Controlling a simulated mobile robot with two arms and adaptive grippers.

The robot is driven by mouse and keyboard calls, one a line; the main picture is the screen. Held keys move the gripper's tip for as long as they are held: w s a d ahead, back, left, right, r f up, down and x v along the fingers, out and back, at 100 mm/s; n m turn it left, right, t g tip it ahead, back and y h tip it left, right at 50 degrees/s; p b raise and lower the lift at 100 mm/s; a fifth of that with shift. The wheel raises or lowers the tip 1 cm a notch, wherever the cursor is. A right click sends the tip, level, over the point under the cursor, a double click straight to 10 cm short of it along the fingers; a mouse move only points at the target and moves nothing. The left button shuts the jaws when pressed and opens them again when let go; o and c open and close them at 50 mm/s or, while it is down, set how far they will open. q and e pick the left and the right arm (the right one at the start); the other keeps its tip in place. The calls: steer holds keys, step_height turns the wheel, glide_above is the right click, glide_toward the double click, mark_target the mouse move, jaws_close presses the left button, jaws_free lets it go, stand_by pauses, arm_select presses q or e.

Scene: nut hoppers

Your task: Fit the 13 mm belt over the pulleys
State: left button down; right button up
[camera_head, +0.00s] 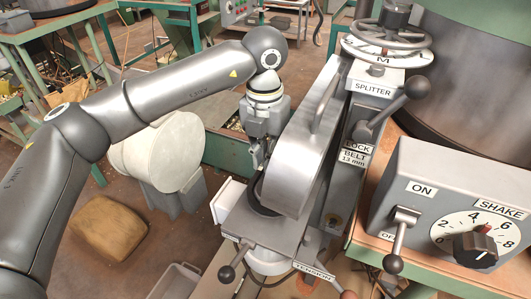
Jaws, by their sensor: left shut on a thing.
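My left gripper (261,158) points down at the left side of a grey metal guard (301,148) on the splitter machine. It is shut on what looks like a black belt (256,200). The dark band curves below the fingertips, along the guard's lower left edge. The guard hides the rest of the band, and the pulleys are not clearly visible. A label (354,158) on the machine reads "BELT 13 mm", beneath "LOCK". A "TENSION" label (313,272) sits at the machine's lower front. My right gripper is not in view.
A lever with a black knob (417,88) sticks out right of the guard, under a handwheel (389,37). A grey control box (451,205) with a switch and SHAKE dial stands at right. A sack (110,228) and grey bin (177,282) are on the floor.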

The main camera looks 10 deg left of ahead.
arm_select(q)
steer(key=c, duration=1.5)
jaws_free()
steer(key=shift+r, duration=0.15)
steer(key=shift+r, duration=0.3)
step_height(320, 180, up, 11)
steer(key=shift+r, duration=0.1)
